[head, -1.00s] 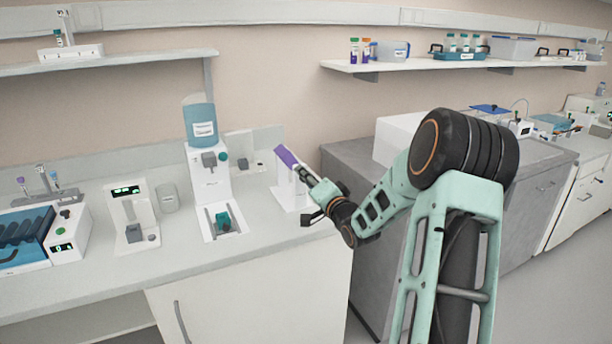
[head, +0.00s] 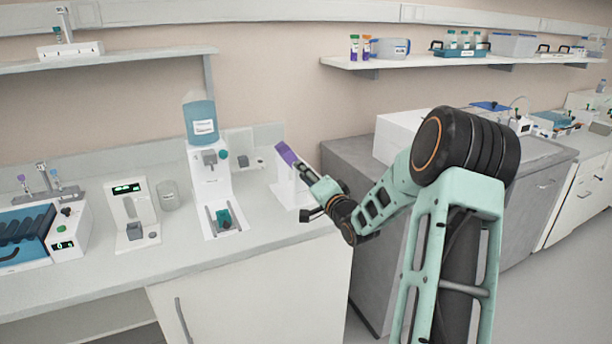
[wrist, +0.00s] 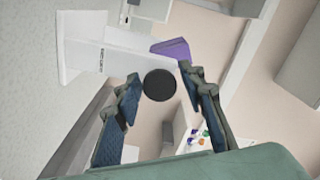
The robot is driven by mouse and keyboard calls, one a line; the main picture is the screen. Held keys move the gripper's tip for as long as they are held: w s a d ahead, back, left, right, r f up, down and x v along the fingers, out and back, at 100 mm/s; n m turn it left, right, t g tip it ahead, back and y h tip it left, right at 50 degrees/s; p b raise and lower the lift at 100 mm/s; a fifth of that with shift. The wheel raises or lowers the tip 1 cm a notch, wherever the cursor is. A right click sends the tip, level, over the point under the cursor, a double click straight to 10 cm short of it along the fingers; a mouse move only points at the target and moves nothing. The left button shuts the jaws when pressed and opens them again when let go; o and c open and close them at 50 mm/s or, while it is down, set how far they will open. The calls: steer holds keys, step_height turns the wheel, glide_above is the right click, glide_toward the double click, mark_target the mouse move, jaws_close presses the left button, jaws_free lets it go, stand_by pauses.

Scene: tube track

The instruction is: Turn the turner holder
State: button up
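The turner is a white stand (head: 286,186) with a tilted purple part (head: 287,154) on top, at the right end of the bench in the head view. I take the purple part, with the round black face (wrist: 160,85) below it, as its holder. In the wrist view, the white stand (wrist: 88,45) is upper left and the purple part (wrist: 172,48) is behind the black face. My gripper (wrist: 158,79) is open, with one finger on each side of the black face. I cannot tell whether the fingers touch it. In the head view, the arm covers part of the stand's right side.
A white dispenser with a blue bottle (head: 201,122) stands left of the turner. A small scale-like device (head: 131,212) and a clear beaker (head: 168,195) are further left. A grey cabinet (head: 345,170) stands to the right. The front of the bench is clear.

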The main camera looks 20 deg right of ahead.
steer(key=shift+s, duration=0.1)
steer(key=s, duration=1.2)
steer(key=shift+d, duration=0.2)
steer(key=shift+w, duration=0.1)
